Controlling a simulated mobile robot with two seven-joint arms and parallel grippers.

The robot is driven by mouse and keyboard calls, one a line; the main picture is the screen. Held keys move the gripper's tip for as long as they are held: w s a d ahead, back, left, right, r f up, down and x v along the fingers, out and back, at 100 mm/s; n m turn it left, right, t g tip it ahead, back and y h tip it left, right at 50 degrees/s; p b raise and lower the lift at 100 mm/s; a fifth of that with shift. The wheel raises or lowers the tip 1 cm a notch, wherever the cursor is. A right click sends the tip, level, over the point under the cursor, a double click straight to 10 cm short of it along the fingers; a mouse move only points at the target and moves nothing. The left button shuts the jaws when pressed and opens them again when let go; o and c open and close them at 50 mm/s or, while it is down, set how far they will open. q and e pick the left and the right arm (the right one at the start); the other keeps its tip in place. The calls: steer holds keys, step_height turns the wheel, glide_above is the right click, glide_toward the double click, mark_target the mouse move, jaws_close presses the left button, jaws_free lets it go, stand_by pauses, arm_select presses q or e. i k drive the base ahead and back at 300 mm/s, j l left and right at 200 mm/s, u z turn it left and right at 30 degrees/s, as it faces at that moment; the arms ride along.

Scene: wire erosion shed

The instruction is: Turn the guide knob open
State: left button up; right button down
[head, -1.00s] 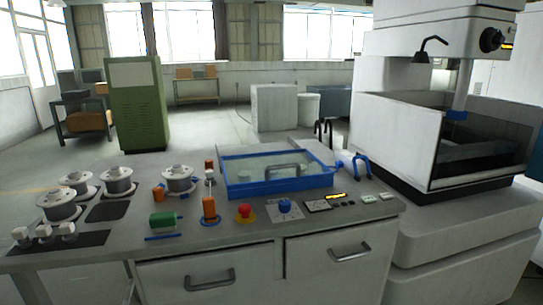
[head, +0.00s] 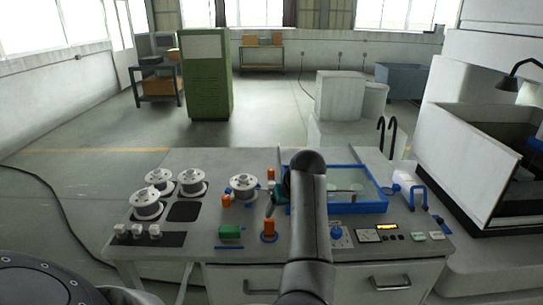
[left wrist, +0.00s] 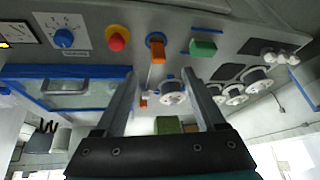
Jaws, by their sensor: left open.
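A blue knob (head: 337,233) sits on a white dial plate on the bench, just right of my left forearm in the head view. It also shows at the upper left of the left wrist view (left wrist: 63,38). Which knob is the guide knob I cannot read; orange upright handles (head: 269,229) also stand on the bench, with one in the wrist view (left wrist: 156,47). My right gripper is not seen.
A blue-framed clear-lidded box (head: 372,207) stands behind the dial plate. White spools (head: 147,205) and a green block (head: 230,232) are to the left. A red button (left wrist: 117,39) lies beside the dial in the wrist view. A white machine (head: 470,150) stands at right.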

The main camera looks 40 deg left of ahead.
mark_target(270, 171)
steer(key=i+j, duration=1.1)
steer(key=j, duration=0.15)
